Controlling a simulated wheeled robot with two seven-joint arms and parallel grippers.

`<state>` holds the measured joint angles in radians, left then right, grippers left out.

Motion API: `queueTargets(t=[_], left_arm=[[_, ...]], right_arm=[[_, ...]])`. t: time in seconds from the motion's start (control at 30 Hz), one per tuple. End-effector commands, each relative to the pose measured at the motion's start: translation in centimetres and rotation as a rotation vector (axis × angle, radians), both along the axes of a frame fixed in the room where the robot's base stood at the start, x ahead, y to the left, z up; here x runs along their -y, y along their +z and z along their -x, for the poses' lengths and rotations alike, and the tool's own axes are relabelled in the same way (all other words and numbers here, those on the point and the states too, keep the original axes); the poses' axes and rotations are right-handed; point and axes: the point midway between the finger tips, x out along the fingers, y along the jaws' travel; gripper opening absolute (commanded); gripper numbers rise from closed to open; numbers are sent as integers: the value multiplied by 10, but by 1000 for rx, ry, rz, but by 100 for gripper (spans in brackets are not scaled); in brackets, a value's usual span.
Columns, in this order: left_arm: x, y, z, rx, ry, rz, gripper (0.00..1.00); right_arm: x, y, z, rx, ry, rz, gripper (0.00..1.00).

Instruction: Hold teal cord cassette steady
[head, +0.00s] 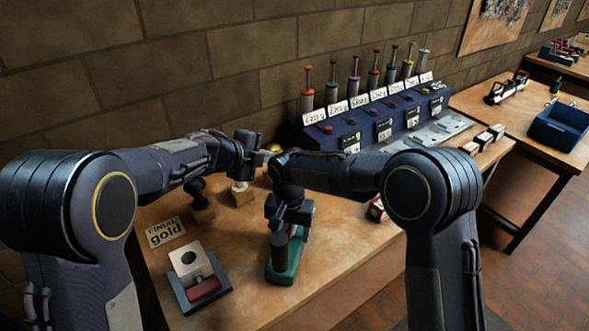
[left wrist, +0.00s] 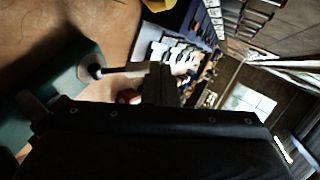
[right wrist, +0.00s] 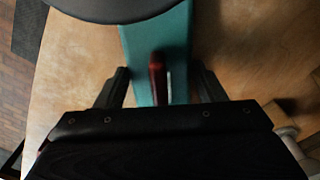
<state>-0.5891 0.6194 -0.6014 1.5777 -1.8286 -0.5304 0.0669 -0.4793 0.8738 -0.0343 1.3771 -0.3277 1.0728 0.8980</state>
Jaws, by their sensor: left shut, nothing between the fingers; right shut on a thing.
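The teal cord cassette (head: 284,272) stands on the front part of the wooden bench, with a dark grey cylinder at its near end. My right gripper (head: 290,222) is over it from above and shut on it. In the right wrist view the teal body (right wrist: 143,60) lies between the two fingers (right wrist: 160,88), with a dark red piece on it. My left gripper (head: 265,157) is shut and empty, above and behind the cassette. In the left wrist view its fingertips (left wrist: 160,75) are together near a pale rod, and the dark teal body (left wrist: 75,75) shows at left.
A sign reading "FINIAL gold" (head: 165,230) and a grey stand with a white block (head: 190,262) are at left. Knobs on wooden blocks (head: 200,205) stand behind. A blue rack (head: 365,130) with several labelled plungers is at the back.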

Motion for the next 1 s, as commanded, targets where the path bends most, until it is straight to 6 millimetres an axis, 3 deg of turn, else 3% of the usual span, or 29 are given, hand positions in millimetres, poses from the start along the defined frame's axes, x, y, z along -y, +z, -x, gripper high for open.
queueTargets(t=[0.2, 0.47, 1.0], left_arm=[[-7, -10, 14, -126, -186, 181, 0], [-8, -11, 25, -180, -284, 270, 0], [61, -46, -4, -180, -289, 272, 0]], right_arm=[[0, 1, 0, 1, 0, -1, 27], [0, 1, 0, 1, 0, -1, 27], [0, 1, 0, 1, 0, -1, 27]])
